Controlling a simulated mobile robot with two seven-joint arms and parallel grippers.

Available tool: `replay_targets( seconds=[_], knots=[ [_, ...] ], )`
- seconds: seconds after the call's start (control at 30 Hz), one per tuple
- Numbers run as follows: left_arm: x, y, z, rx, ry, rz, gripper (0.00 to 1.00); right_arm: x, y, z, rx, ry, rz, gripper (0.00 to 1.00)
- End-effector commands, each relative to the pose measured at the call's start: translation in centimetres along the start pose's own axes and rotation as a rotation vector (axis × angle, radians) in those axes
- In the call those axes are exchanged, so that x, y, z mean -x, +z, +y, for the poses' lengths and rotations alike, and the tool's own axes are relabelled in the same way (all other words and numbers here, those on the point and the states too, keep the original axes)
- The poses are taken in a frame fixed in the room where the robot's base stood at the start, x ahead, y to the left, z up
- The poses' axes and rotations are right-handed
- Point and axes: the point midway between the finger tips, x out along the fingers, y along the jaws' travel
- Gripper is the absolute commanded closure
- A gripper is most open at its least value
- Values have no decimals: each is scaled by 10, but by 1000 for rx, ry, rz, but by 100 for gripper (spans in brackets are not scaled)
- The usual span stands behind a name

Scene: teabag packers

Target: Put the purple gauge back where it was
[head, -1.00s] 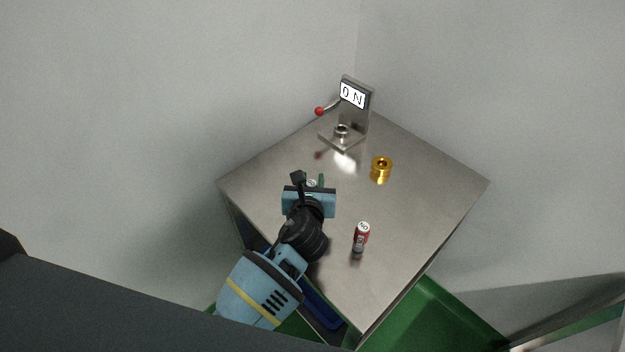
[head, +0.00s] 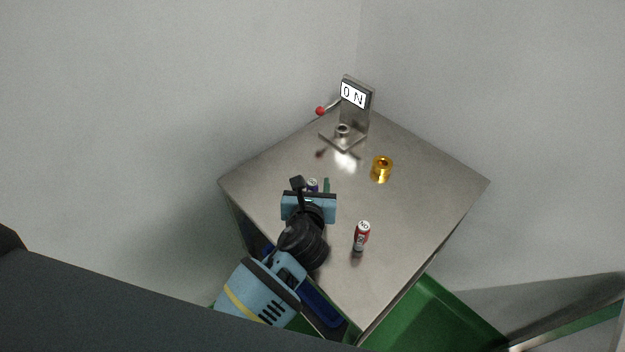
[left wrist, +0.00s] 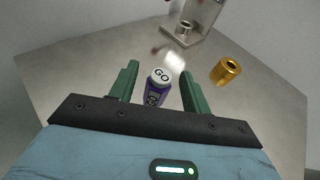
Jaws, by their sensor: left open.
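The purple gauge (left wrist: 156,92) is a small upright cylinder with a white top marked "GO", standing on the metal table (head: 400,220). In the head view it is mostly hidden behind my left gripper, with its pale top (head: 312,184) just showing. My left gripper (left wrist: 158,82) is open, its green fingers on either side of the gauge and apart from it; in the head view the gripper (head: 318,187) is over the left part of the table. My right gripper is not in view.
A red gauge (head: 361,236) marked "NO" stands to the right of my left gripper. A gold ring-shaped part (head: 381,169) stands farther back. A metal stand with an "ON" sign (head: 354,95) and a red-knobbed lever (head: 320,111) is at the back corner. Green bins (head: 430,315) lie below the table.

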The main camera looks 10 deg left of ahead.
Motion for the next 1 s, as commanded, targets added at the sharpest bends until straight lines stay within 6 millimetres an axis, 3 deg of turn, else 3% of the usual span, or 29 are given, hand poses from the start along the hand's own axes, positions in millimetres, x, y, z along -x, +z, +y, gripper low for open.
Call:
replay_targets(
  seconds=[0.2, 0.43, 0.63, 1.0],
  knots=[
    [46, 3, 0, 2, -1, -4, 52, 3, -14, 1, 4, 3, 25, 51],
    [82, 1, 0, 1, 0, -2, 52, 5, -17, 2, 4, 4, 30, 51],
    [96, 1, 0, 1, 1, -1, 52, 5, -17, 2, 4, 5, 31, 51],
    [96, 1, 0, 1, 1, -1, 52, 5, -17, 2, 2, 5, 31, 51]
  ],
)
